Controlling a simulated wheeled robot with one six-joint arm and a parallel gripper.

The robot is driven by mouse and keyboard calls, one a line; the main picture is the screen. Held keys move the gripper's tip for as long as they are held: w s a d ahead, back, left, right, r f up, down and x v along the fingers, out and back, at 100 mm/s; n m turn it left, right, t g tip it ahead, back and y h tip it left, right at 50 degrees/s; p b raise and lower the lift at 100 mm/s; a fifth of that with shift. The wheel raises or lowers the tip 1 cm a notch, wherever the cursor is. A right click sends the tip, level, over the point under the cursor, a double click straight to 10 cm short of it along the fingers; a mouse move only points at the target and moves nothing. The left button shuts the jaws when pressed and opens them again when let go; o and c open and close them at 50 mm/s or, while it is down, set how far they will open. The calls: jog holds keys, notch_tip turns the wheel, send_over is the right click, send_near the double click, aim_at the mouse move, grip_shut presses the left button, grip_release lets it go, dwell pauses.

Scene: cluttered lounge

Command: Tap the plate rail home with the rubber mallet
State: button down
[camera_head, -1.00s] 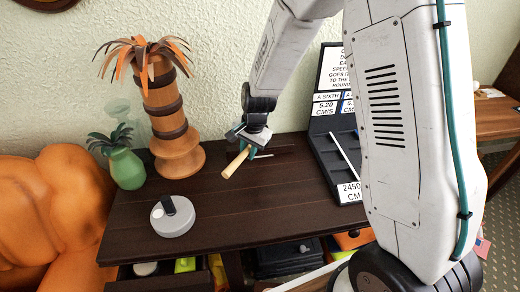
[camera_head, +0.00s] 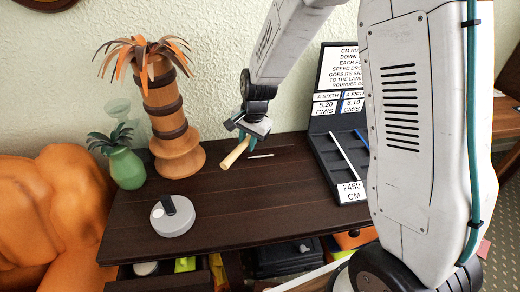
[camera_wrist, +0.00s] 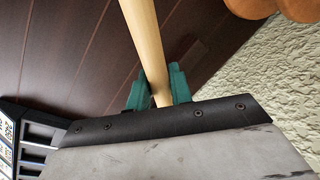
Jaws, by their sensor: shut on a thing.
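My gripper (camera_head: 246,143) has teal fingers and is shut on a pale wooden handle (camera_head: 236,153) above the back middle of the dark table. In the wrist view my gripper (camera_wrist: 158,92) pinches the handle (camera_wrist: 146,40), which runs up out of the frame. No mallet head can be made out in either view. A thin pale strip (camera_head: 261,156) lies on the table just right of the handle. A faint dark strip shows behind it; I cannot tell whether either is the plate rail.
A grey disc with a black handle (camera_head: 173,217) sits on the table (camera_head: 240,205) front left. A palm-like wooden tower (camera_head: 172,130) and a green vase (camera_head: 126,168) stand at the left. A dark compartment case (camera_head: 322,150) with signs stands right. The middle front is clear.

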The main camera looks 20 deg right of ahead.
jog(key=shift+r, duration=2.45)
